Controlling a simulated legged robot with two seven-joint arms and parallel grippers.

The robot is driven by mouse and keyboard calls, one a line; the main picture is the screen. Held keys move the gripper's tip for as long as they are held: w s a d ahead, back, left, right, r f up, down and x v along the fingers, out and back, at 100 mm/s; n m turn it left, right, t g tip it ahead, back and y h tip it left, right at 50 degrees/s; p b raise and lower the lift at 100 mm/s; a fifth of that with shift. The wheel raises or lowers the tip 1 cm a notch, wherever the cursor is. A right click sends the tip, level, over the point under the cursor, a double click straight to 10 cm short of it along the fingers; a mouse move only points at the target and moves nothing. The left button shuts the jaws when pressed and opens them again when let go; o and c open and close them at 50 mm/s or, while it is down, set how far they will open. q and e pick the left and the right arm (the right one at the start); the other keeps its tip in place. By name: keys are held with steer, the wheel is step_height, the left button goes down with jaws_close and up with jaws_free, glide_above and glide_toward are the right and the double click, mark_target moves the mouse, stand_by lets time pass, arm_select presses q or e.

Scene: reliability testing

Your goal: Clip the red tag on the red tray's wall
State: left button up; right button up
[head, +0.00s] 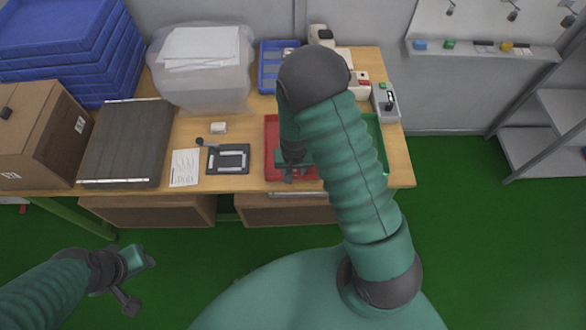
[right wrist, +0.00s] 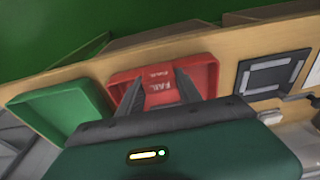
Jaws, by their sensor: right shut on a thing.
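The red tray (head: 275,172) lies at the front edge of the wooden table, partly hidden by my right arm. It also shows in the right wrist view (right wrist: 205,72). My right gripper (right wrist: 160,78) is over the tray, shut on the red tag (right wrist: 163,92), which has white "FAIL" lettering. A second small white "FAIL" marking shows just beyond it, by the tray's wall. I cannot tell whether the tag touches the wall. In the head view my right gripper (head: 290,175) is mostly hidden. My left gripper (head: 130,278) hangs low over the green floor, away from the table; its jaw opening is unclear.
A green tray (right wrist: 62,110) lies beside the red one. A dark framed plate (head: 228,159) and a paper sheet (head: 185,167) lie left of the red tray in the head view. A clear bin (head: 203,85) and a cardboard box (head: 35,135) stand further left.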

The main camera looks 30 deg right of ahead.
steer(key=shift+r+p, duration=0.5)
steer(key=shift+p, duration=0.2)
stand_by(2.5)
steer(key=shift+f+b, duration=0.45)
steer(key=shift+f, duration=0.15)
stand_by(0.8)
steer(key=o, duration=1.4)
steer(key=shift+r, duration=0.1)
step_height(320, 180, up, 7)
steer(key=p, duration=0.6)
